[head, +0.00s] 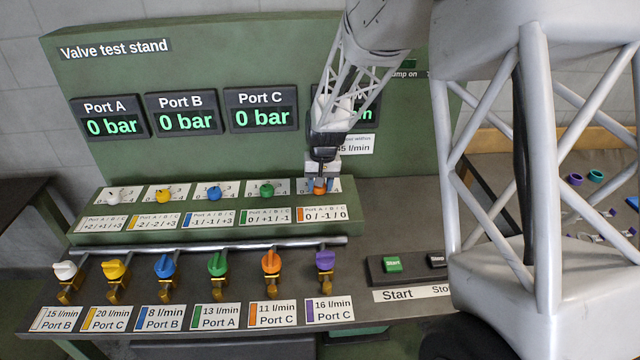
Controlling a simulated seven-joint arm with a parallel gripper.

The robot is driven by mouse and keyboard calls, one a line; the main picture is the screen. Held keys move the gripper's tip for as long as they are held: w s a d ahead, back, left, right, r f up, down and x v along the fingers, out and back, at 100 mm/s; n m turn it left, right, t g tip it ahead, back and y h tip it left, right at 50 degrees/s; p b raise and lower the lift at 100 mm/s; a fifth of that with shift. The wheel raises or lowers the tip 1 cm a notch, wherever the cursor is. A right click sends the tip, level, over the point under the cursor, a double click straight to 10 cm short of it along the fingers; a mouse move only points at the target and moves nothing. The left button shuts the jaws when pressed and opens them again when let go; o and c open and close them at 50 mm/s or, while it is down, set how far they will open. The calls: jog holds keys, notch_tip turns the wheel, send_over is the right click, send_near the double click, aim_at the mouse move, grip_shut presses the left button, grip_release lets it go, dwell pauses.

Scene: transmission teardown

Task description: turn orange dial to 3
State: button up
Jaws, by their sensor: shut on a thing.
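The orange dial (319,190) sits at the right end of the row of dials on the green stand's ledge. My gripper (320,182) comes down on it from above and is shut on it. The fingers hide much of the dial and its number plate, so I cannot read its setting. The label below it (324,214) reads "0 / -1 / 0" with an orange mark.
White, yellow, blue and green dials (267,190) stand to the left. In front run a pipe (200,247) and several coloured valves (271,262). A green Start button (392,264) is at right. Displays (262,110) for Ports A, B and C read 0 bar.

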jog(key=shift+m, duration=1.2)
jog(key=o, duration=0.9)
jog(key=shift+r, duration=0.15)
jog(key=r, duration=0.7)
jog(key=shift+d+r, duration=0.1)
jog(key=shift+d, duration=0.15)
jog(key=shift+r, duration=0.2)
jog(key=shift+s, duration=0.15)
